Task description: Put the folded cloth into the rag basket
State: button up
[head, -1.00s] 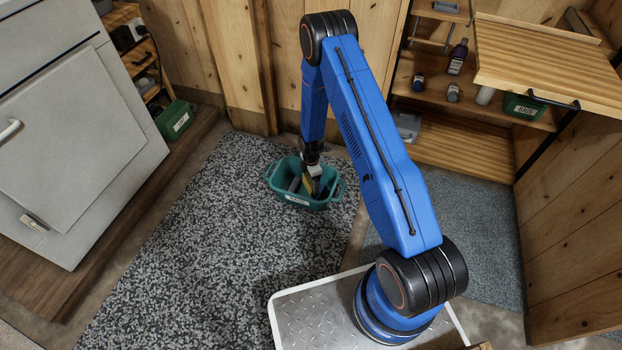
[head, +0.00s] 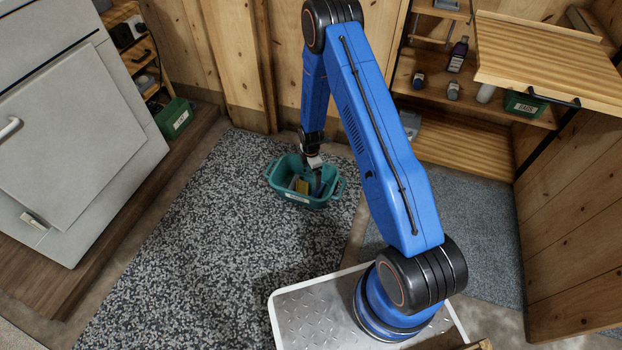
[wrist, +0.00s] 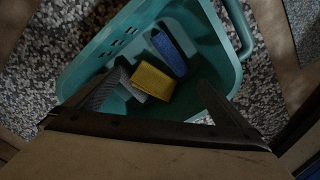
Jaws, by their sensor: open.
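A teal basket (head: 320,203) with side handles and a small pale label stands on the speckled mat. Its wall also shows in the wrist view (wrist: 82,68). A yellow folded piece (head: 302,186), which looks like the folded cloth, lies inside and shows clearly in the wrist view (wrist: 153,81). It lies between a blue item (wrist: 168,52) and a grey ribbed item (wrist: 104,89), both also inside. My gripper (head: 316,182) is open over the basket. Its fingers show at the lower left and right of the wrist view, apart from the yellow piece.
A green bin (head: 172,117) stands by the light grey cabinet (head: 75,130) at left. Another labelled green bin (head: 524,106) sits on the right shelf among bottles. The speckled mat (head: 190,240) is clear in front of the basket.

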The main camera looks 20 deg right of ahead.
notch_tip(320, 180, up, 13)
jog(key=shift+r, duration=0.2)
dwell(0.3)
dwell(0.5)
